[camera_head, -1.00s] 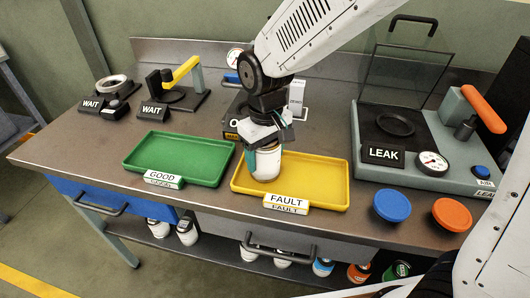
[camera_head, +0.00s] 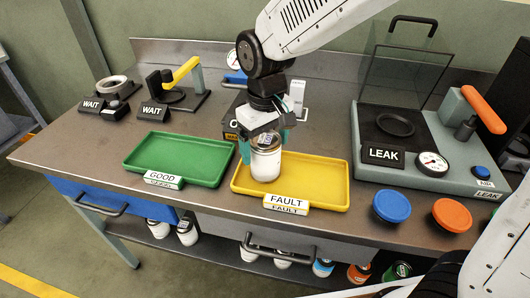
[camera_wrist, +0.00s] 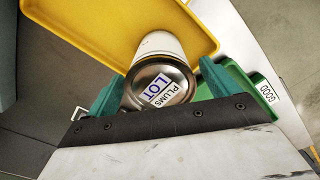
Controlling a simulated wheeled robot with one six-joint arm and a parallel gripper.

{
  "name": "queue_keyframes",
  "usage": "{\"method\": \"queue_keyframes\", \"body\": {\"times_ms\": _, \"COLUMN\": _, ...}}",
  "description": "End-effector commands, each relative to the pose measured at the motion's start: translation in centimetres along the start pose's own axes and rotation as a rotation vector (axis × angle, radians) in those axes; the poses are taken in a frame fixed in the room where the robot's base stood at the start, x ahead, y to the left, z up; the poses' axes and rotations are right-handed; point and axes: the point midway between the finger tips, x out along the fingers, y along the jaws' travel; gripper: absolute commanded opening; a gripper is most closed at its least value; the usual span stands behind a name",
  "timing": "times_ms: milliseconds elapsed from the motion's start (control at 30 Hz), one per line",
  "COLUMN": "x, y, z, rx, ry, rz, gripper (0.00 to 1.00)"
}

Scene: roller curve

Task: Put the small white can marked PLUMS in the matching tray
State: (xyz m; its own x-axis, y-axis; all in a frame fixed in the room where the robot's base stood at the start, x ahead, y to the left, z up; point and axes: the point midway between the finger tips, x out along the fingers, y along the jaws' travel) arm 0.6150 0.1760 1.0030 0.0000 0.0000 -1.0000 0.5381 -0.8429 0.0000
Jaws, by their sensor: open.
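The small white can (camera_head: 265,165) stands upright in the left part of the yellow tray labelled FAULT (camera_head: 325,188). Its silver lid, marked PLUMS and LOT, shows in the wrist view (camera_wrist: 160,88). My gripper (camera_head: 264,145) is open around the top of the can, with one teal finger on each side. In the wrist view the fingers stand apart on both sides of the lid. The green tray labelled GOOD (camera_head: 205,150) lies empty to the left of the yellow tray.
A leak tester with a LEAK sign (camera_head: 383,154) stands to the right. Blue (camera_head: 391,206) and orange (camera_head: 452,214) discs lie at the front right. Two WAIT-marked devices (camera_head: 153,110) stand at the back left. A dark device is partly hidden behind my gripper.

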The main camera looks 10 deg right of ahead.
Motion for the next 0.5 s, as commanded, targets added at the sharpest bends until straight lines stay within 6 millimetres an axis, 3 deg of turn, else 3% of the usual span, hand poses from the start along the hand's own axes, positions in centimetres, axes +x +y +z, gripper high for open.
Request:
{"method": "queue_keyframes", "body": {"times_ms": 200, "x": -5.0, "y": 0.0, "z": -0.1, "rx": 0.0, "ry": 0.005, "rz": 0.0, "gripper": 0.87}}
{"method": "queue_keyframes", "body": {"times_ms": 500, "x": -8.5, "y": 0.0, "z": 0.0, "rx": 0.0, "ry": 0.001, "rz": 0.0, "gripper": 0.87}}
